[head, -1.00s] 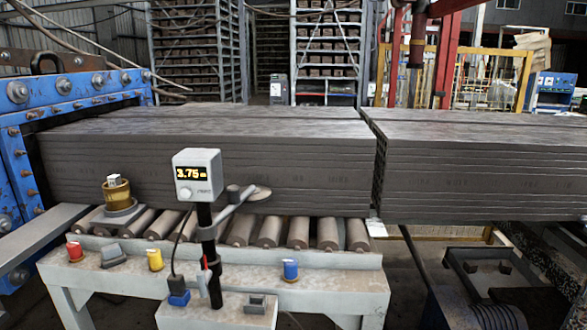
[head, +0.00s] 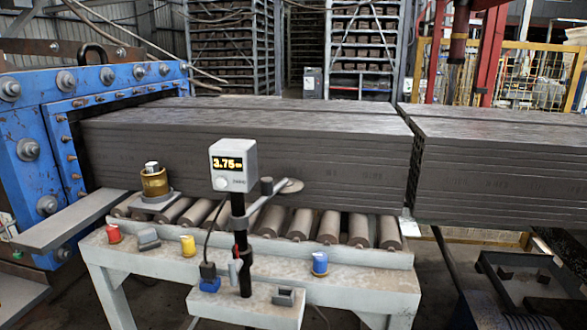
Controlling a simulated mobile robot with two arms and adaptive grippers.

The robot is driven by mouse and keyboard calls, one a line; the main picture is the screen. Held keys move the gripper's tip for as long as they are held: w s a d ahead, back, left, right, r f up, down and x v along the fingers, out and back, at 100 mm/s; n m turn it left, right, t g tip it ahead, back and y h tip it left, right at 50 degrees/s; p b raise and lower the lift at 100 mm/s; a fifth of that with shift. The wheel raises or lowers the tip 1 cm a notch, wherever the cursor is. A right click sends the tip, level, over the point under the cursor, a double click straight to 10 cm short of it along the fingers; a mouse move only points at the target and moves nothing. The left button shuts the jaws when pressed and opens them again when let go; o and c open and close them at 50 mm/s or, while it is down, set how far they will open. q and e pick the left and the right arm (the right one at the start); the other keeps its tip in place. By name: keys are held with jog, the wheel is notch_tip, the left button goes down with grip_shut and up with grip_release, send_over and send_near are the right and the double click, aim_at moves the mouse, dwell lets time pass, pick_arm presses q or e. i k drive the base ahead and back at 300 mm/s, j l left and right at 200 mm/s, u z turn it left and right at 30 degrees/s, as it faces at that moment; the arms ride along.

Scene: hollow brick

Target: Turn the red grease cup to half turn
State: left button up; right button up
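The red grease cup (head: 114,233) sits at the left end of the grey ledge of the roller table (head: 200,262). It is small in view, and I cannot read its turn position. A yellow cup (head: 188,245) and a blue cup (head: 320,263) stand on the same ledge to its right. Neither of my grippers is in the head view.
A display reading 3.75 (head: 233,165) stands on a black post in front of the ledge. A brass pot (head: 154,182) stands by the rollers. The blue machine frame (head: 60,150) is at left.

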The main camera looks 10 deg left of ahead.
aim_at(113, 230)
jog(key=u, duration=1.3)
